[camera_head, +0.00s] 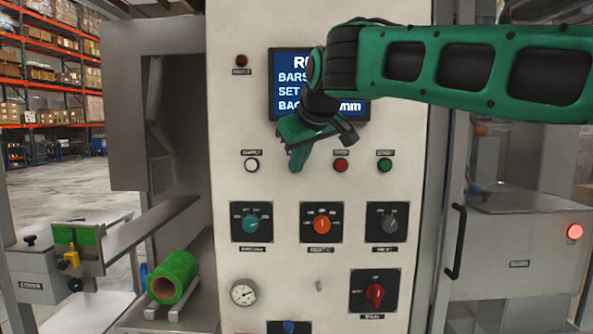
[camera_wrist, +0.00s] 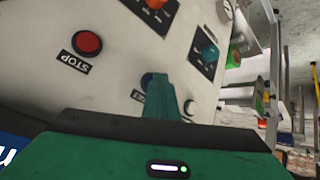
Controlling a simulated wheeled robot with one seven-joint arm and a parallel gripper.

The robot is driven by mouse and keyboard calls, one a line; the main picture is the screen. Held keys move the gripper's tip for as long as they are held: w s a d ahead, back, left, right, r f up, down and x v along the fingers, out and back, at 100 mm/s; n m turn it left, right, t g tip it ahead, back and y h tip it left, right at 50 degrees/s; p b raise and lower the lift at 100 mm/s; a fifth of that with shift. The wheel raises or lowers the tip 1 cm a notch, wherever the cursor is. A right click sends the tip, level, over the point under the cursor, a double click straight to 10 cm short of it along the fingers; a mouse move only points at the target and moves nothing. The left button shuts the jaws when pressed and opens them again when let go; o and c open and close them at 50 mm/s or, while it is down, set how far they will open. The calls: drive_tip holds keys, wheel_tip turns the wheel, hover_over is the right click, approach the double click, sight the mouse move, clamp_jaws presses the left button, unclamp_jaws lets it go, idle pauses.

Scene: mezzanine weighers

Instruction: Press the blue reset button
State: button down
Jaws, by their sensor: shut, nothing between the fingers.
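The blue button (camera_wrist: 147,79) shows in the wrist view on the pale panel, partly hidden behind my gripper's fingers. Its label is mostly covered. In the head view the button is hidden behind my gripper (camera_head: 296,165), which points at the panel between the white button and the red button. My gripper is shut and empty. In the wrist view its fingertips (camera_wrist: 157,78) overlap the blue button's edge; I cannot tell whether they touch it.
A red stop button (camera_wrist: 87,43) and a white button (camera_head: 251,165) flank that spot; a green button (camera_head: 385,165) is farther right. Rotary switches (camera_head: 322,224) sit below, a screen (camera_head: 287,80) above. Another blue knob (camera_head: 288,327) shows at the bottom edge. A black handle (camera_head: 456,242) protrudes right.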

drive_tip(key=shift+s, duration=0.8)
drive_tip(key=s, duration=0.5)
drive_tip(key=shift+a, duration=0.15)
idle(0.6)
